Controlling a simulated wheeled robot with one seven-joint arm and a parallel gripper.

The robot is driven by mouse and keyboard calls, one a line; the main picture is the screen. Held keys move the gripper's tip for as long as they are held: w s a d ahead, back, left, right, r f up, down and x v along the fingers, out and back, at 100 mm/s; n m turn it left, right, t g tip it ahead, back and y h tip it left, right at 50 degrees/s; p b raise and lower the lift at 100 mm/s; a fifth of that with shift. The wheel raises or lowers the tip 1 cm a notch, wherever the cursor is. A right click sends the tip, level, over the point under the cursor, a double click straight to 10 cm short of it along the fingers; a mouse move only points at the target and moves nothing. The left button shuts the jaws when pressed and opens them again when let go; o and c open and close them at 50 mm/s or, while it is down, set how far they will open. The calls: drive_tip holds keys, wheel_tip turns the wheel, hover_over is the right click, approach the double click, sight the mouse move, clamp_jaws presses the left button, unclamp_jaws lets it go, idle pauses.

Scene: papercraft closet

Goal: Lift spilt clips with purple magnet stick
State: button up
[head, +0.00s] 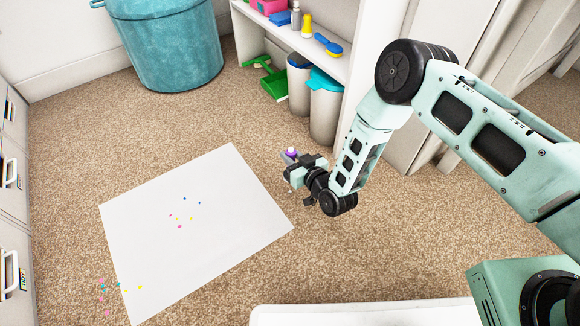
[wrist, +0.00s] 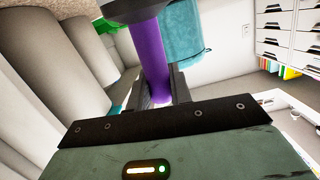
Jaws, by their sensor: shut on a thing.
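My gripper (head: 296,169) is shut on the purple magnet stick (head: 291,152), above the carpet just right of the white sheet. In the wrist view the stick's purple shaft (wrist: 150,58) runs up from between the fingers to a dark grey end at the top edge. More clips (head: 104,290) lie on the carpet by the sheet's lower left corner. No clips show on the visible part of the stick.
A teal basket (head: 165,45) stands at the back left. A white shelf (head: 345,75) with bins (head: 325,105) and a green dustpan (head: 272,82) is behind my gripper. Drawers (head: 12,210) line the left edge. Carpet around the sheet is mostly free.

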drive_tip(key=shift+a+f, duration=0.2)
drive_tip(key=shift+f, duration=0.05)
drive_tip(key=shift+r, duration=0.1)
drive_tip(key=shift+f+b, duration=2.05)
drive_tip(key=shift+f, duration=1.4)
drive_tip(key=shift+r, duration=0.15)
wheel_tip(320, 180, up, 9)
drive_tip(key=p, duration=0.8)
